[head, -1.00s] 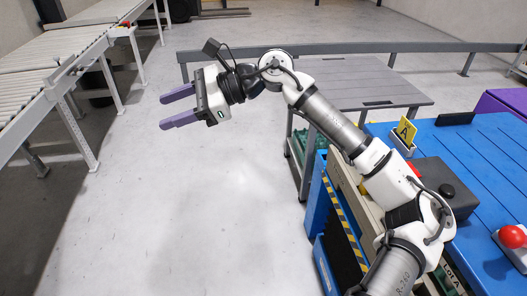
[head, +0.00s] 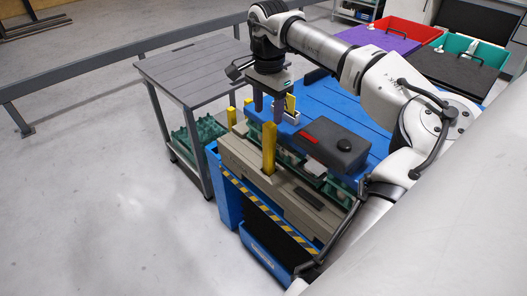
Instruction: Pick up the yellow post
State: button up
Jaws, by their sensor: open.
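A tall yellow post (head: 269,150) stands upright on the beige machine body (head: 262,187), at its near edge. Smaller yellow posts (head: 231,116) show to its left, further back. The fingertips appear just above the tall post's top in the picture. I cannot tell from this view whether they line up with it in depth. The gripper's palm and wrist hide part of what lies behind.
A black box with a red strip (head: 335,146) sits right of the post. A yellow sign (head: 290,102) stands close behind the gripper. The blue slatted table (head: 352,112) lies beyond. A grey slatted table (head: 196,68) stands at left; the floor at left is clear.

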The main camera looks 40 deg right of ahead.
aim_at(268, 125)
notch_tip(268, 125, down, 5)
jog(key=shift+d+f+p, duration=0.15)
jog(key=shift+f+p, duration=0.4)
jog(key=shift+f, duration=0.85)
jog(key=shift+d+f+p, duration=0.15)
jog(key=shift+f+p, duration=0.4)
jog(key=shift+f, duration=0.8)
grip_shut()
